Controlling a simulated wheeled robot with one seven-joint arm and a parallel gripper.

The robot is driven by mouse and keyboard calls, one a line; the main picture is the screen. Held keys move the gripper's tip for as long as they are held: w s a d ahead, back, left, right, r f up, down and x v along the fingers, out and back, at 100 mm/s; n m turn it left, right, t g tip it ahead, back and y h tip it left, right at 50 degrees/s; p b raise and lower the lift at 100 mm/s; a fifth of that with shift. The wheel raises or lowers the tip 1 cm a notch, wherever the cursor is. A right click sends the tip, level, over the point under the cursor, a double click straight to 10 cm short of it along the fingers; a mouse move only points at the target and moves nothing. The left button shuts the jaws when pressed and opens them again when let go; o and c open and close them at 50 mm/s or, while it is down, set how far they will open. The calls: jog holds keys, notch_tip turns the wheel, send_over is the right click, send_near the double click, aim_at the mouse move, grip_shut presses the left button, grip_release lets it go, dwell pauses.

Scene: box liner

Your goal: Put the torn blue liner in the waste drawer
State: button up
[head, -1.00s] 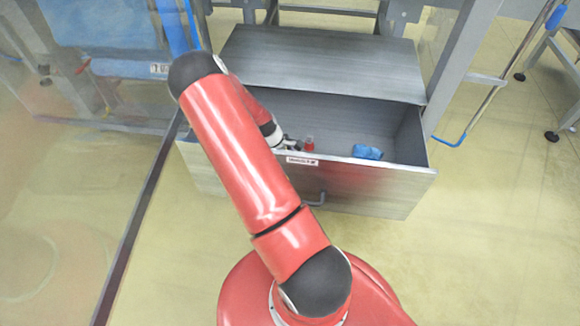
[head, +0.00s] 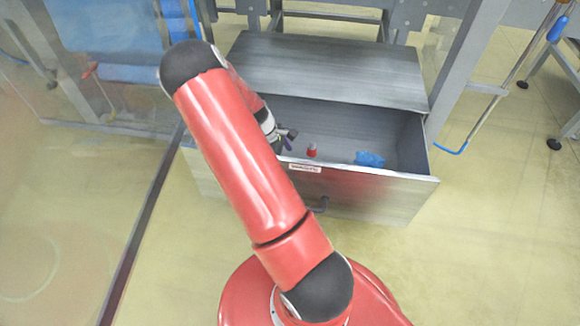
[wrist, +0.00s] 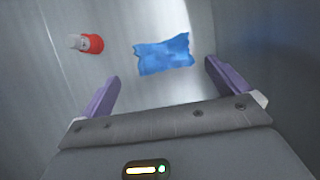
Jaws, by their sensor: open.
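The blue liner (head: 369,159) lies crumpled on the floor of the open waste drawer (head: 400,187), towards its right side in the head view. In the wrist view the blue liner (wrist: 163,54) lies flat and apart from my gripper, ahead of the gap between the fingers. My gripper (wrist: 160,82) is open and empty, its two purple fingers spread wide. In the head view my gripper (head: 288,138) shows at the left part of the drawer, partly hidden behind my red arm.
A small red-and-white item (head: 312,150) lies in the drawer left of the liner; it also shows in the wrist view (wrist: 90,43). The drawer's walls and front panel surround both. A glass-like panel stands at the left, and a grey frame post (head: 460,75) at the right.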

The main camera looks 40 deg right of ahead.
jog(key=v, duration=0.4)
jog(key=shift+r, duration=0.15)
dwell(0.4)
